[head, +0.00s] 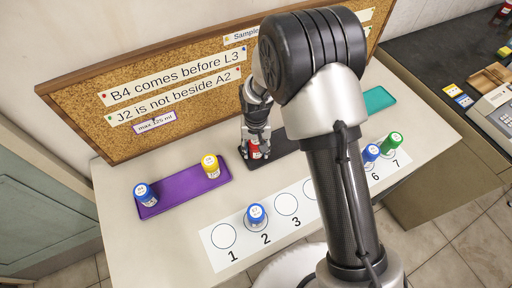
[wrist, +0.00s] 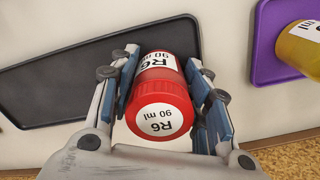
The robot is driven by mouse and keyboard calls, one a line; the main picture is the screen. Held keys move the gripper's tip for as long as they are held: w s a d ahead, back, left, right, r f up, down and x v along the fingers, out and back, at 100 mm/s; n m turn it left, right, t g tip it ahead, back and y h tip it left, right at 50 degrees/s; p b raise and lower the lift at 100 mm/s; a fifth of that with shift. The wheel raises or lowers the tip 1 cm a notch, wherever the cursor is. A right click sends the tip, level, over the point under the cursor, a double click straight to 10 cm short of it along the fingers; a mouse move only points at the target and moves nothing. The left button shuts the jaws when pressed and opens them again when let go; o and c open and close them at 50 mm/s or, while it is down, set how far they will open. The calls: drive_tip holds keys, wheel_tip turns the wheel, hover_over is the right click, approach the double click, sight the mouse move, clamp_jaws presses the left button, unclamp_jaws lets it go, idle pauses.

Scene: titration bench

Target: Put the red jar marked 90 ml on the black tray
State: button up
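The red jar (wrist: 160,95) carries white labels reading R6 and 90 ml. It sits between the two fingers of my gripper (wrist: 165,92), which touch or nearly touch its sides. In the head view the red jar (head: 254,151) shows under my gripper (head: 256,145), at the left end of the black tray (head: 284,148). In the wrist view the black tray (wrist: 50,75) lies behind and beneath the jar. Whether the jar's base rests on the tray is hidden. My arm covers part of the tray in the head view.
A purple tray (head: 180,193) at left holds a blue jar (head: 145,194) and a yellow jar (head: 210,166). A numbered strip (head: 275,222) bears a blue jar (head: 256,215) on 2, and a blue jar (head: 370,153) and green jar (head: 391,143) near 6 and 7. A teal tray (head: 378,99) and corkboard (head: 190,95) stand behind.

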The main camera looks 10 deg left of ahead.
drive_tip(key=o, duration=0.3)
wheel_tip(320, 180, up, 12)
drive_tip(key=p, duration=0.4)
drive_tip(key=shift+r, duration=0.2)
drive_tip(key=shift+d+r, duration=0.1)
drive_tip(key=shift+r, duration=0.05)
drive_tip(key=s+d+r+m+t, duration=0.1)
drive_tip(key=s+d+r, duration=0.2)
drive_tip(key=d+r, duration=0.5)
drive_tip(key=s+d+r+t, duration=0.1)
drive_tip(key=s+d+r, duration=0.35)
drive_tip(key=r, duration=0.65)
drive_tip(key=s+d+r+t, duration=0.1)
drive_tip(key=s+d, duration=0.2)
drive_tip(key=s, duration=0.1)
drive_tip(key=s+d+r, duration=0.2)
drive_tip(key=s+d, duration=0.1)
drive_tip(key=s, duration=0.2)
drive_tip(key=s+d+r+m+t, duration=0.1)
drive_tip(key=s+d, duration=0.2)
drive_tip(key=s, duration=0.2)
drive_tip(key=shift+s+d+r+t, duration=0.2)
drive_tip(key=shift+d+r+t, duration=0.05)
drive_tip(key=shift+d+t, duration=0.05)
